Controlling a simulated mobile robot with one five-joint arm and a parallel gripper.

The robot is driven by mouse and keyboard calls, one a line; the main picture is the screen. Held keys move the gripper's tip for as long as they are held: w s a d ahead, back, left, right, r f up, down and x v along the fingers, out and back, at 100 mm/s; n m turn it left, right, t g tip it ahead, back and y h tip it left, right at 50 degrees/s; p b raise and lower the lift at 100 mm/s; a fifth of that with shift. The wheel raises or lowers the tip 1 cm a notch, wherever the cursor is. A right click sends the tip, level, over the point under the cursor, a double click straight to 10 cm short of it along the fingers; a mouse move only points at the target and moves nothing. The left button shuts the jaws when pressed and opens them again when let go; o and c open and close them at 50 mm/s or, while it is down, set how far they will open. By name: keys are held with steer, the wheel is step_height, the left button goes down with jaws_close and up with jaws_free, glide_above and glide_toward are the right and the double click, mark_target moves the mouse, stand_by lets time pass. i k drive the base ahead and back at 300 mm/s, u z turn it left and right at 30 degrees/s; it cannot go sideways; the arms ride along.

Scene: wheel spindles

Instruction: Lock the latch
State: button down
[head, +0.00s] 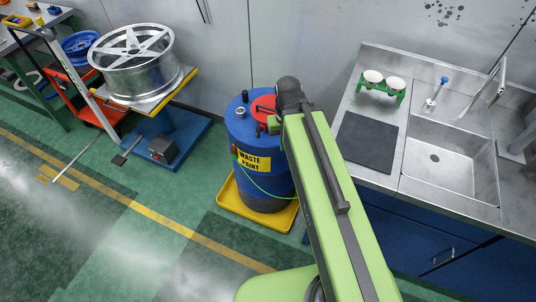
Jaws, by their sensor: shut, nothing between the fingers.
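A blue drum (244,137) marked "WASTE PAINT" stands upright in the middle of the head view. A red round lid (261,106) sits on its top, partly covered by my arm. A small dark part shows at the lid's front edge; I cannot tell if it is the latch or how it is set. My green arm reaches over the right side of the drum, with its dark wrist beside the lid. My gripper's fingers are hidden behind the wrist and arm.
The drum stands in a yellow tray (228,196). A steel sink counter (380,185) with a green rack (381,89) is at right. A metal wheel (133,60) rests on a blue-based stand at left. Green floor (190,190) is clear left of the drum.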

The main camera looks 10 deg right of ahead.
mark_target(259, 129)
steer(key=u, duration=0.05)
steer(key=k, duration=1)
steer(key=z, duration=1.15)
steer(key=k, duration=1.1)
steer(key=u, duration=0.95)
steer(key=i, duration=1.7)
